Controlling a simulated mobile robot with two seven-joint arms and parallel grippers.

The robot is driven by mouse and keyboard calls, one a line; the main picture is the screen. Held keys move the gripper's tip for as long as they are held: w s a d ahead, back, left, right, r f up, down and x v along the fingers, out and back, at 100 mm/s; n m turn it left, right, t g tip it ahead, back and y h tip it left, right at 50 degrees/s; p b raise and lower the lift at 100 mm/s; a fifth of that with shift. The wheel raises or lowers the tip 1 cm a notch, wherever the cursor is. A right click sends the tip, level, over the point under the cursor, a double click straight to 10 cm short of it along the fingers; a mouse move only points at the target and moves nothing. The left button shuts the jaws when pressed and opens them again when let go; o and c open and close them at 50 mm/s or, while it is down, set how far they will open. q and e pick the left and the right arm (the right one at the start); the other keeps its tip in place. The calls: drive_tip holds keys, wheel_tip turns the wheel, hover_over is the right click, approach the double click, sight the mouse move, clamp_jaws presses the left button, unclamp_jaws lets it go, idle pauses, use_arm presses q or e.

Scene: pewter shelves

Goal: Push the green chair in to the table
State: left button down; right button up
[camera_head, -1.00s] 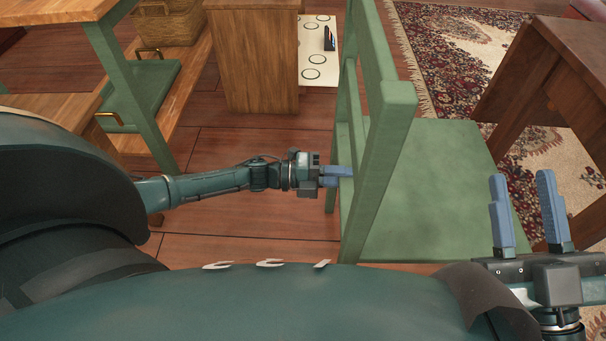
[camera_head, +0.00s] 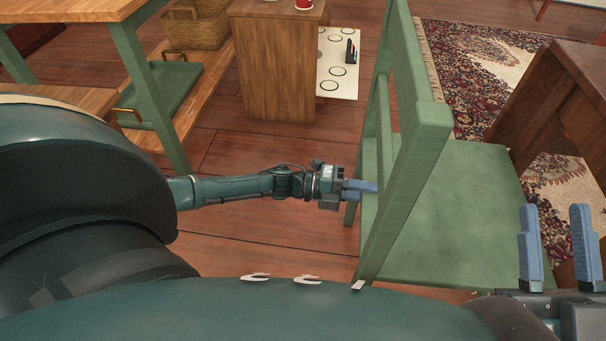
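The green chair (camera_head: 450,215) stands right of centre, its backrest (camera_head: 413,130) toward the left and its seat extending right. The brown wooden table (camera_head: 560,105) is at the right, past the far right edge of the seat. My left gripper (camera_head: 372,187) is at the chair's back, its blue fingertips at the backrest frame. I cannot tell whether its fingers are open or shut, or whether they touch. My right gripper (camera_head: 556,245) is at the lower right, its two blue fingers upright and apart, with nothing between them. It overlaps the seat's right side in view.
A wooden shelf with a green tray (camera_head: 178,90) and wicker basket (camera_head: 197,25) stands at the left. A wooden cabinet (camera_head: 275,70) stands at the back. A patterned rug (camera_head: 470,60) lies behind the chair and under the table. Wood floor (camera_head: 255,155) shows between shelf and chair.

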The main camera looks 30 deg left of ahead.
use_arm(q)
drive_tip(key=shift+s+d+f, duration=0.15)
drive_tip(key=shift+d+f, duration=0.15)
drive_tip(key=shift+f, duration=0.1)
drive_tip(key=shift+r, duration=0.2)
drive_tip(key=c, duration=1.6)
unclamp_jaws()
drive_tip(key=o, duration=0.4)
drive_tip(key=shift+a+r, duration=0.15)
drive_tip(key=shift+o, duration=0.2)
drive_tip(key=shift+r, duration=0.1)
